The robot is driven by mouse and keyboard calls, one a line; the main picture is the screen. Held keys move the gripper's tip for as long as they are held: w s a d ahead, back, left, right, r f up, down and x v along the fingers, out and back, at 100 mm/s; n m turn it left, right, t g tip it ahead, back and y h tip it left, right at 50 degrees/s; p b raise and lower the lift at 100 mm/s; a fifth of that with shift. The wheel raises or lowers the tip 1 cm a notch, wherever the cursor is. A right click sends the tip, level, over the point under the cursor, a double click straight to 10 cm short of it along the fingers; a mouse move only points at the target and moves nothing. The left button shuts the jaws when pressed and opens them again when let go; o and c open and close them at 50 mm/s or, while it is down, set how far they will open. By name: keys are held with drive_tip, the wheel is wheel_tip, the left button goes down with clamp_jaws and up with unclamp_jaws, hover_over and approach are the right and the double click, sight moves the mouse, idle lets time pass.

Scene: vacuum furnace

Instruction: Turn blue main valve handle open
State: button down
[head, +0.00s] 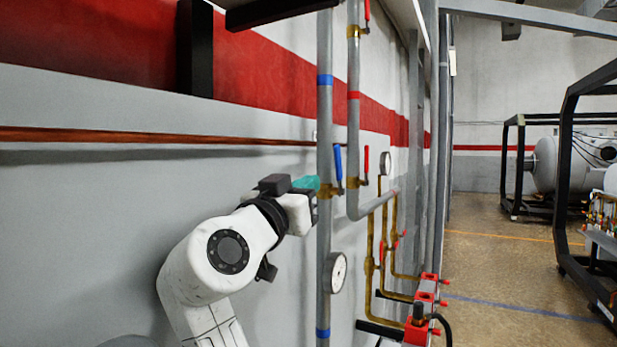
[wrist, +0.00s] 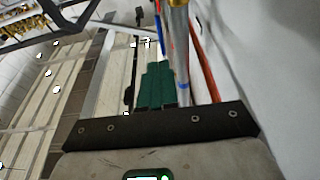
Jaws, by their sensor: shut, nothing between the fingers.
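The blue main valve handle (head: 338,162) stands upright beside a brass valve on the left grey vertical pipe (head: 325,120). My gripper (head: 308,183) is just left of that pipe in the head view, level with the valve and the handle's lower end. Its teal fingers are shut together and empty. In the wrist view the fingers (wrist: 157,85) point towards the thin blue handle (wrist: 159,32), which shows just beyond their tips, beside the grey pipe (wrist: 179,55). I cannot tell whether the fingers touch the handle.
A red handle (head: 366,160) on a second pipe stands close to the right. A round gauge (head: 338,272) sits below the valve, and a smaller gauge (head: 385,162) is further right. Red-and-grey pump blocks (head: 418,325) are low down. Open floor (head: 490,262) lies to the right.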

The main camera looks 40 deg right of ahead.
sight(336, 160)
drive_tip(key=p+x, duration=0.3)
drive_tip(key=x, duration=0.5)
drive_tip(key=shift+w+d+r, duration=0.15)
drive_tip(key=shift+d+r, duration=0.05)
drive_tip(key=shift+d, duration=0.1)
drive_tip(key=shift+w+d, duration=0.2)
drive_tip(key=shift+d, duration=0.4)
drive_tip(key=shift+d+r+y+p, duration=0.15)
drive_tip(key=shift+r+y+p, duration=0.25)
drive_tip(key=shift+r+p, duration=0.2)
drive_tip(key=shift+w+d+f+b, duration=0.15)
drive_tip(key=shift+d+f+b, duration=0.1)
drive_tip(key=shift+b, duration=0.2)
drive_tip(key=shift+d+r+g+y+p, duration=0.3)
drive_tip(key=shift+r+y+p, duration=0.1)
drive_tip(key=shift+r, duration=0.2)
drive_tip(key=shift+w+d+f+y, duration=0.1)
drive_tip(key=shift+w+y, duration=0.05)
drive_tip(key=shift+y, duration=0.15)
